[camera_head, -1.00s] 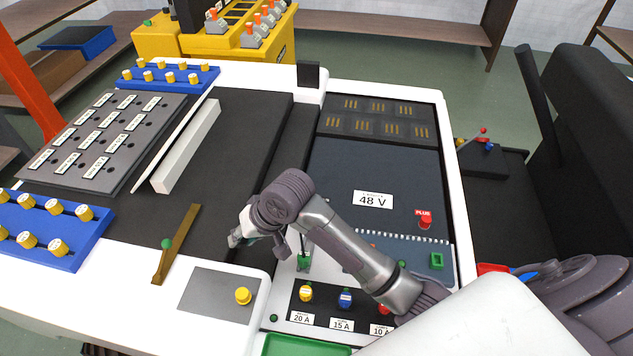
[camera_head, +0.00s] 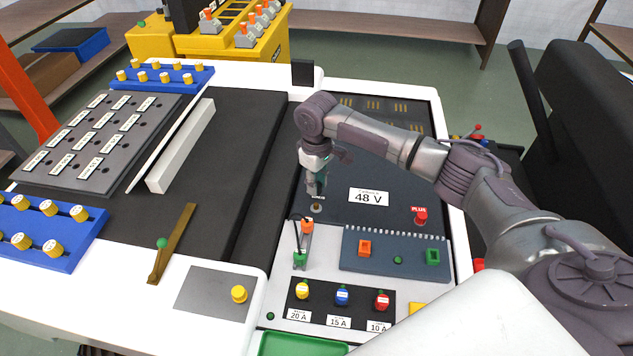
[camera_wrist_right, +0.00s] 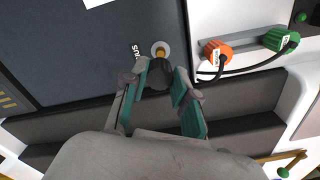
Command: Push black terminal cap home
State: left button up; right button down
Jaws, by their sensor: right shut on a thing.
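My right gripper (camera_head: 315,188) is over the dark battery panel, pointing down at the metal terminal (camera_head: 316,208). In the right wrist view, the gripper (camera_wrist_right: 161,76) is shut on the black cap (camera_wrist_right: 158,76), which sits between the teal-padded fingers. The brass-coloured stud of the terminal (camera_wrist_right: 160,49) and its pale ring show just beyond the cap's end. The cap is at or very near the stud; I cannot tell how far it is on. In the head view the fingers mostly hide the cap. My left gripper is not in view.
A red PLUS cap (camera_head: 421,217) stands to the right on the same panel, past the 48 V label (camera_head: 369,197). Orange (camera_head: 307,226) and green (camera_head: 299,259) cable connectors stand close in front of the gripper. Yellow, blue and red fuses (camera_head: 342,297) are nearer the front.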

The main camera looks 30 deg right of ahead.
jog(key=shift+r+p, duration=0.25)
jog(key=shift+p, duration=0.45)
jog(key=shift+a+f, duration=0.1)
jog(key=shift+f, duration=0.2)
notch_tip(320, 180, down, 4)
jog(key=shift+f+b, duration=0.1)
jog(key=shift+b, duration=0.55)
jog(key=shift+p, duration=0.55)
